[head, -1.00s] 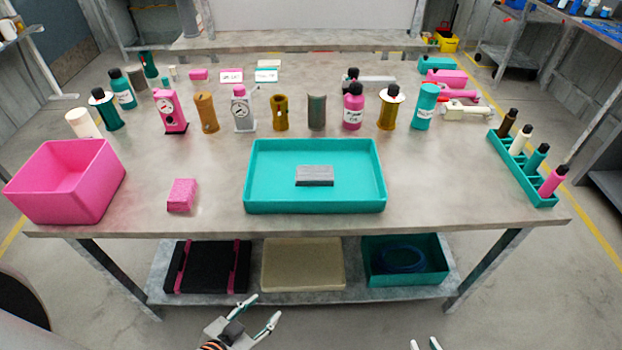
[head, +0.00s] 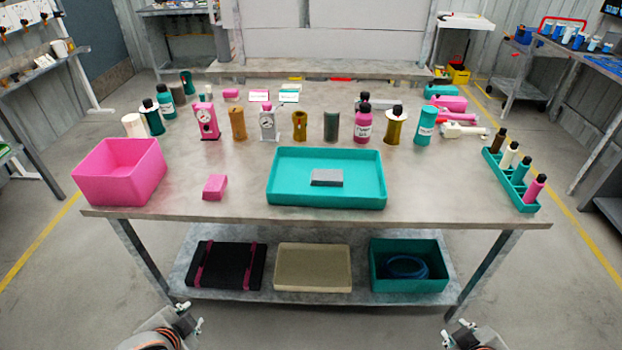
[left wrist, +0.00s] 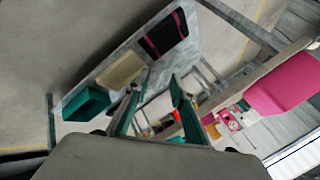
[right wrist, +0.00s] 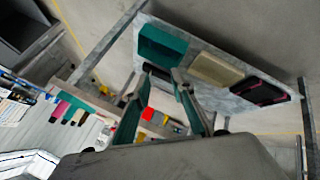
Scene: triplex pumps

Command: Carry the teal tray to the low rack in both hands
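The teal tray (head: 277,198) lies flat near the front edge of the workbench, with a grey block (head: 327,177) in it. I cannot tell for certain which thing is the low rack. My left gripper (head: 191,316) is open and empty, low in front of the bench, left of the tray. Its spread fingers show in the left wrist view (left wrist: 155,105). My right gripper (head: 456,331) is low in front of the bench on the right. Its fingers stand apart and empty in the right wrist view (right wrist: 162,92). Neither gripper touches the tray.
A pink bin (head: 120,180) and pink block (head: 215,187) sit left of the tray. Bottles and pump parts line the back; a teal bottle holder (head: 527,204) is at right. The lower shelf (head: 360,298) holds a black case, a beige slab and a teal bin (head: 408,285).

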